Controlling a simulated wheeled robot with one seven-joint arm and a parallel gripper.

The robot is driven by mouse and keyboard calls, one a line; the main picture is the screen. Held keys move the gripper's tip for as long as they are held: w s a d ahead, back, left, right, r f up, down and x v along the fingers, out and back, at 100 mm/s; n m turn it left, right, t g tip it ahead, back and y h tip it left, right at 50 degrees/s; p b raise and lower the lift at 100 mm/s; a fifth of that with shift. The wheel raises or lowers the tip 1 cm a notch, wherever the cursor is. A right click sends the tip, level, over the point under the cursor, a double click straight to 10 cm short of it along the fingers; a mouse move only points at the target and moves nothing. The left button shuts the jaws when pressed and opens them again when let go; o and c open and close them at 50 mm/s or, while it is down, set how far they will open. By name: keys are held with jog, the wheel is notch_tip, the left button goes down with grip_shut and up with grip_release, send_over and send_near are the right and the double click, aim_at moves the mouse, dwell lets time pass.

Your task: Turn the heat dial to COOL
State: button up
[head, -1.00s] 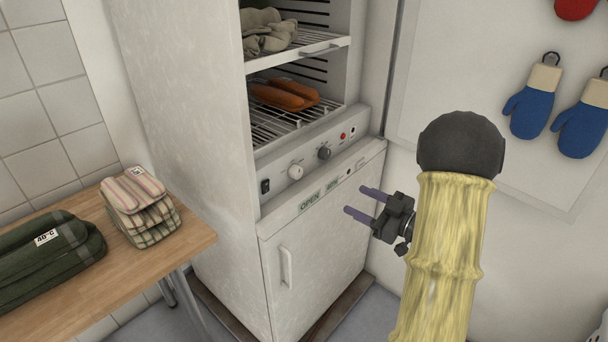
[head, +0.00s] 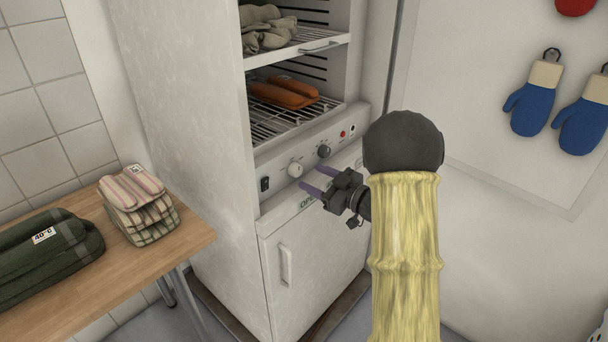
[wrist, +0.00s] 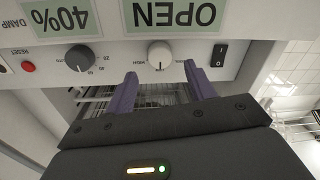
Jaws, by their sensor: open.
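The heat dial appears to be the light, round knob (head: 295,170) on the cabinet's control panel. It also shows in the wrist view (wrist: 159,55), with small lettering beside it; its exact setting is too small to read. My gripper (head: 311,177) is open and empty, its two purple fingers pointing at the panel just short of this knob. In the wrist view the fingertips (wrist: 160,71) straddle the line to the knob, one on each side, apparently apart from it.
A dark numbered knob (head: 324,151) and a red button (wrist: 28,67) sit on one side of the light knob, a black rocker switch (head: 265,184) on the other. Orange items (head: 284,94) lie on the open shelf above. A wooden table (head: 180,240) stands at left.

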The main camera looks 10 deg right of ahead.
aim_at(299, 171)
jog(key=x, duration=0.4)
jog(key=shift+w+a, duration=0.1)
jog(key=c, duration=1)
